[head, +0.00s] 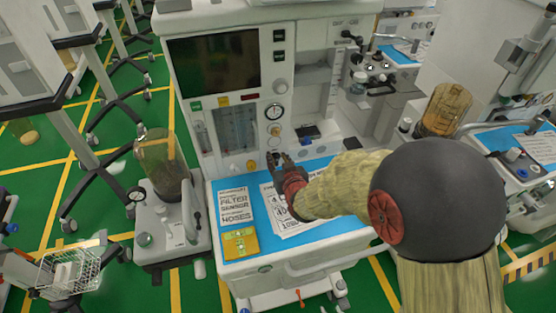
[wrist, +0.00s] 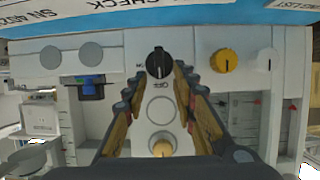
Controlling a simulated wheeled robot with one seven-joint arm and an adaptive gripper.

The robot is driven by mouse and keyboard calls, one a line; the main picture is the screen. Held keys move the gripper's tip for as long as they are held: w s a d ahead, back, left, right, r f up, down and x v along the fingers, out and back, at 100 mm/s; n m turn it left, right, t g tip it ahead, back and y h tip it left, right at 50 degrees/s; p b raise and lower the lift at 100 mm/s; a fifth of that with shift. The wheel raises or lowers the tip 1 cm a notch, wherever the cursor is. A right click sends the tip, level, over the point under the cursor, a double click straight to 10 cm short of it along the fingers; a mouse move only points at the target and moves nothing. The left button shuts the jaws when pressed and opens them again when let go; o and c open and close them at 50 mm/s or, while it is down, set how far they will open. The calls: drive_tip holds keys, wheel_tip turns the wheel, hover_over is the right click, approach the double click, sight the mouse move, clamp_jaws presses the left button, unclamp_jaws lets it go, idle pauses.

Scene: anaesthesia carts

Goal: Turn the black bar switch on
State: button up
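The black bar switch (wrist: 158,62) is on the pale machine panel in the wrist view, its bar standing roughly vertical in the picture. Small lettering sits beside and below it, too small to read surely. My gripper (wrist: 160,76) is open, with one finger on each side, its tips near the switch's left and right. No contact with the switch is clear. In the head view my gripper (head: 278,158) reaches to the front panel above the blue work surface, and it hides the switch there.
A yellow knob (wrist: 223,60) is just right of the switch, close to the right finger. Another yellowish knob (wrist: 162,146) lies between the fingers' bases. A round gauge (head: 274,112) is above my gripper. Papers lie on the blue work surface (head: 262,238).

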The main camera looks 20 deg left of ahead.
sight(279, 156)
drive_tip(key=shift+c, duration=1)
clamp_jaws()
drive_tip(key=shift+w+d, duration=0.1)
drive_tip(key=shift+w+d+m+g+y+b, duration=0.15)
drive_tip(key=shift+d+m+g+y+b, duration=0.15)
drive_tip(key=shift+m+y+b, duration=0.4)
drive_tip(key=m+p, duration=0.1)
drive_tip(key=m+y, duration=0.1)
drive_tip(key=shift+w+d+f+m+g+p, duration=0.2)
drive_tip(key=shift+d+m+g+p, duration=0.1)
drive_tip(key=shift+d+m+p, duration=0.1)
drive_tip(key=m+y, duration=0.1)
drive_tip(key=m+y+p, duration=0.1)
drive_tip(key=f+m+p, duration=0.1)
drive_tip(key=m, duration=0.1)
drive_tip(key=shift+w+d+y, duration=0.25)
drive_tip(key=shift+d+y, duration=0.05)
drive_tip(key=shift+y, duration=0.1)
drive_tip(key=shift+w+d+f+m+y, duration=0.1)
drive_tip(key=shift+f+m+y, duration=0.3)
drive_tip(key=shift+m, duration=0.5)
drive_tip(key=shift+d+f+m+y, duration=0.1)
drive_tip(key=shift+f+m+y, duration=0.1)
drive_tip(key=shift+m+y, duration=0.5)
drive_tip(key=shift+m, duration=0.4)
